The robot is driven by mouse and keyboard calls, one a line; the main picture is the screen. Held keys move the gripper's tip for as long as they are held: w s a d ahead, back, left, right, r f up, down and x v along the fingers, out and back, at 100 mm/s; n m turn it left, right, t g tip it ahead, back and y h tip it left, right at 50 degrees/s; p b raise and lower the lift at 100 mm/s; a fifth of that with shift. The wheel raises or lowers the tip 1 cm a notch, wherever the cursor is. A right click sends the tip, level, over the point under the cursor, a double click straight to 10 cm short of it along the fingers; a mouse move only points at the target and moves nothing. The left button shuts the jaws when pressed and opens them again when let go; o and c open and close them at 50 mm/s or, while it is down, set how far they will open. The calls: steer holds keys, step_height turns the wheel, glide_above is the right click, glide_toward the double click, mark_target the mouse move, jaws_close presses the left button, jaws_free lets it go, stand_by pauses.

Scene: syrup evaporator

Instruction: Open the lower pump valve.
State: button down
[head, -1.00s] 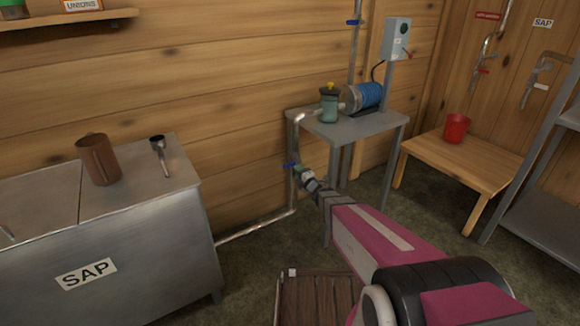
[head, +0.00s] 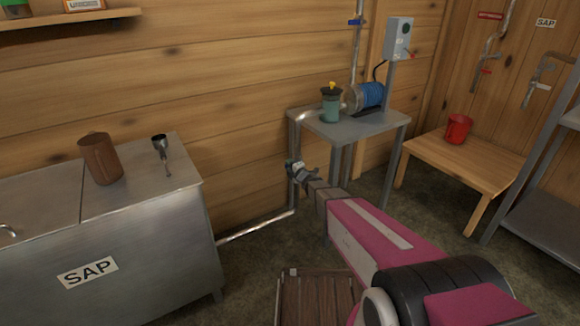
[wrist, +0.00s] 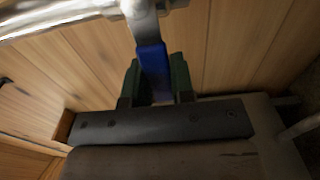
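The lower pump valve's blue handle (wrist: 153,70) shows in the wrist view, reaching down from a pale metal valve body (wrist: 142,18). My gripper (wrist: 155,78) has one dark green finger on each side of the handle, close against it. The handle sits at a slant between the fingers. In the head view my gripper (head: 293,168) is at the pipe beside the left front leg of the pump table, and it hides the valve and its handle.
The grey pump table (head: 362,128) carries a blue pump motor (head: 369,95) and a teal jar (head: 330,104). An upper blue valve handle (head: 355,21) is on the vertical pipe. The metal SAP tank (head: 150,235) stands left, and a wooden bench (head: 470,170) right.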

steer(key=shift+r, duration=0.15)
steer(key=r+m, duration=0.1)
steer(key=m, duration=0.1)
steer(key=shift+d+r+m, duration=0.1)
steer(key=shift+r+m, duration=0.1)
steer(key=shift+m, duration=0.2)
steer(key=m, duration=0.1)
steer(key=r+m, duration=0.1)
steer(key=shift+w+d+r+m, duration=0.2)
steer(key=shift+m, duration=0.2)
steer(key=shift+w+d+r+m, duration=0.1)
steer(key=shift+d+r+m, duration=0.15)
steer(key=shift+m, duration=0.35)
steer(key=shift+w+d+r+m, duration=0.1)
steer(key=shift+r+m, duration=0.2)
steer(key=shift+m, duration=0.3)
steer(key=shift+w+d+r+m, duration=0.2)
steer(key=shift+d+r+m, duration=0.05)
steer(key=shift+m, duration=0.45)
steer(key=shift+w+d+r+m, duration=0.15)
steer(key=shift+d+r+m, duration=0.1)
steer(key=shift+m, duration=0.45)
steer(key=c, duration=1)
jaws_free()
steer(key=shift+o, duration=0.2)
